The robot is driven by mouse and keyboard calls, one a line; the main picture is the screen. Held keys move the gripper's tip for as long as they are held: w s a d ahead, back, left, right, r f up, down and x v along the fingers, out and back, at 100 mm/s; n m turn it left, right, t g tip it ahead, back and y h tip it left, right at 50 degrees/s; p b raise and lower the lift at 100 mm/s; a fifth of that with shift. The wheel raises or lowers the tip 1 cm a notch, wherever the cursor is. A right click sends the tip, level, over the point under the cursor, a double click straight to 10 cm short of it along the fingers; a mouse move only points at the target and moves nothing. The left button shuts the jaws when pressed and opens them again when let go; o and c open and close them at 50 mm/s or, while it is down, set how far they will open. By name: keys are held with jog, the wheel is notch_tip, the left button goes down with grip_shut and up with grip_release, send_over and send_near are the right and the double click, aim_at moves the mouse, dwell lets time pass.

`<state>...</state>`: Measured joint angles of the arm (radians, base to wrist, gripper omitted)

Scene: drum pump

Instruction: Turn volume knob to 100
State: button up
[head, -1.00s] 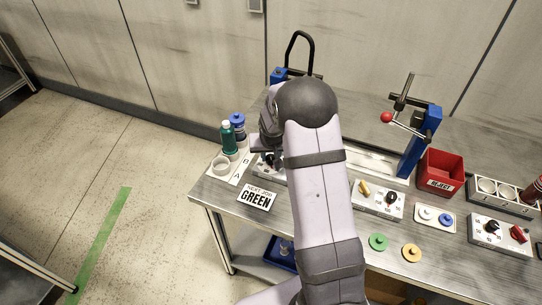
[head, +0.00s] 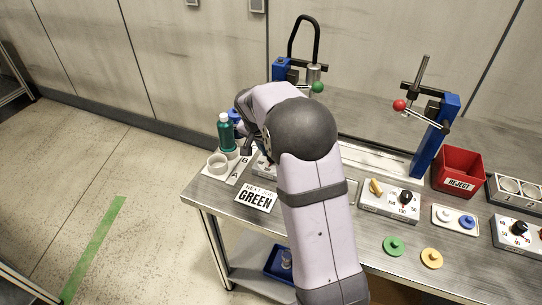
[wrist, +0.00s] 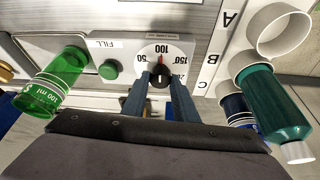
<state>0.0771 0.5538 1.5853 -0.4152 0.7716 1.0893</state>
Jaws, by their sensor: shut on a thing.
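The volume knob (wrist: 159,78) is black with a red pointer. It sits on a pale dial panel (wrist: 118,48) marked 50, 100, 150 and 200 in the wrist view. The pointer lines up with the 100 mark, as near as I can tell. My gripper (wrist: 160,82) has its two blue-grey fingers on either side of the knob, shut on it. In the head view the panel (head: 263,167) is partly hidden behind my arm, and the knob is hidden there.
A green FILL button (wrist: 108,70) and a green 100 ml bottle (wrist: 55,82) are left of the knob. A teal bottle (wrist: 275,103) and white ring (wrist: 278,32) are right, beside lettered spots. A GREEN sign (head: 256,199) lies at the table's front.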

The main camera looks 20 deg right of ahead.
dwell(0.4)
jog(key=o, duration=1)
jog(key=shift+r, duration=0.1)
jog(key=shift+b+v, duration=0.75)
jog(key=shift+v, duration=2.85)
jog(key=s+a+f+n+g+y+p, duration=0.1)
jog(key=s+a+f+n, duration=0.1)
jog(key=s, duration=0.7)
jog(key=s+a+f+n+g+y+p, duration=0.1)
jog(key=s+a+n, duration=0.3)
jog(key=s, duration=0.5)
jog(key=s+a+f+n+y+p, duration=0.1)
jog(key=s+a+f+n+p, duration=0.1)
jog(key=s, duration=0.8)
jog(key=shift+s+a+f+n+g+y+p, duration=0.1)
jog(key=shift+a+f+n+g+y+p, duration=0.1)
jog(key=shift+f+n, duration=0.3)
jog(key=shift+a+f+n+g+y+p, duration=0.15)
jog(key=shift+a+n+g, duration=0.1)
jog(key=shift+n, duration=0.45)
